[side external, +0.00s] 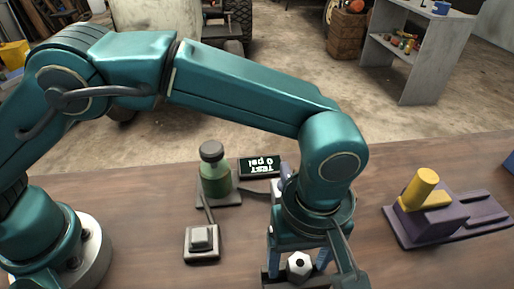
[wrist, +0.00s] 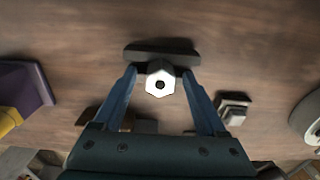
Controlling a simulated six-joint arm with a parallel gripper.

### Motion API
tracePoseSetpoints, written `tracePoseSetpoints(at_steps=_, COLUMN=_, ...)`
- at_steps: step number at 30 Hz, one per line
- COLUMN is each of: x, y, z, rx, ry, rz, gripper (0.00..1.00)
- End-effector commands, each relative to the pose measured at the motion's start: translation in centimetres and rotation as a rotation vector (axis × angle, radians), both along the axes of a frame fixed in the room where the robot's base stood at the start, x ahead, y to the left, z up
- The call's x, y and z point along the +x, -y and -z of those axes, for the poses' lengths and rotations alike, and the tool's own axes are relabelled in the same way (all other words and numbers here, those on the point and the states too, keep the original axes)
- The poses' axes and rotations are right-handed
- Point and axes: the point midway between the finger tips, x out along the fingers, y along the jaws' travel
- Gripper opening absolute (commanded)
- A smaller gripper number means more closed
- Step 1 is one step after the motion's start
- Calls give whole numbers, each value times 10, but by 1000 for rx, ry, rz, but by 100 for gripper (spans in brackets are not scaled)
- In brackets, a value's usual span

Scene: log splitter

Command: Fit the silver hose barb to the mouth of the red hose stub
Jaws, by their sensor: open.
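The silver hose barb (side external: 299,265) shows as a pale hexagonal piece with a dark hole in its middle. In the wrist view the barb (wrist: 160,86) lies between my blue fingers, in front of a dark block (wrist: 160,53) that seems to hold it. My gripper (wrist: 160,72) is open, with one finger on each side of the barb and visible gaps between. In the side view my gripper (side external: 298,262) points down at the table's front edge, around the barb. I cannot make out the red hose stub in either view.
A purple base (side external: 427,226) with a yellow cylinder (side external: 421,188) stands at right. A green jar (side external: 216,181), a "TEST 0 psi" display (side external: 260,167) and a grey button box (side external: 202,242) stand left of my gripper.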

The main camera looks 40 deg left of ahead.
Motion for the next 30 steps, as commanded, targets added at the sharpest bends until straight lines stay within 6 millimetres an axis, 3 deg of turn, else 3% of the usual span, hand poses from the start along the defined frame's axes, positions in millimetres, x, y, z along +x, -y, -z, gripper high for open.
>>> tracePoseSetpoints(at_steps=6, x=0, y=0, z=1, rx=0, ry=0, rz=0, gripper=74)
tracePoseSetpoints(at_steps=12, x=0, y=0, z=0, rx=0, ry=0, rz=0, gripper=0)
tracePoseSetpoints(at_steps=23, x=0, y=0, z=-2, rx=-1, ry=1, rz=0, gripper=0)
tracePoseSetpoints(at_steps=30, x=1, y=1, z=-23, rx=-4, ry=4, rz=0, gripper=0)
